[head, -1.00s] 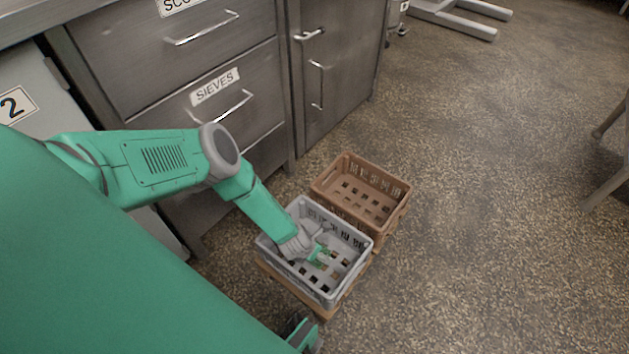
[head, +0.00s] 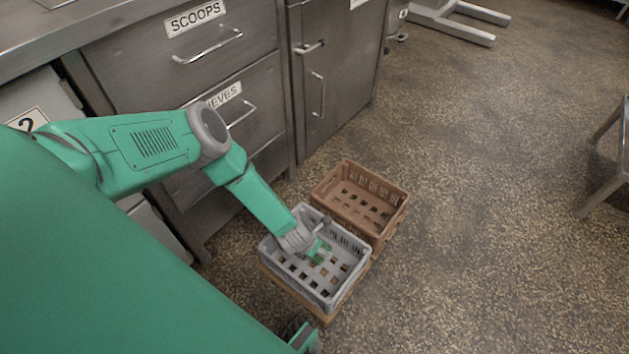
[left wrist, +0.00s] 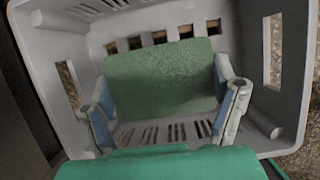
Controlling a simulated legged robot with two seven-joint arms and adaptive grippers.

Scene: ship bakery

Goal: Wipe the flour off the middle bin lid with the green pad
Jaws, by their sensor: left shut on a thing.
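The green pad (left wrist: 160,78) is between the two fingers of my left gripper (left wrist: 163,100) in the left wrist view, with its broad face showing. In the head view my left gripper (head: 314,247) reaches down into the grey crate (head: 353,270), and a little green shows at its tips. The gripper is shut on the pad, inside the crate walls. Whether the pad touches the crate floor cannot be told. A pale bin front with a "2" label (head: 27,119) shows at the left edge, partly behind my arm. No flour can be made out. My right gripper is not in view.
A brown crate (head: 398,206) stands on the floor just behind the grey one. Steel drawers (head: 190,60) and a cupboard (head: 335,95) stand behind them. Open speckled floor (head: 480,240) lies to the right. A metal stand leg (head: 603,190) is at the right edge.

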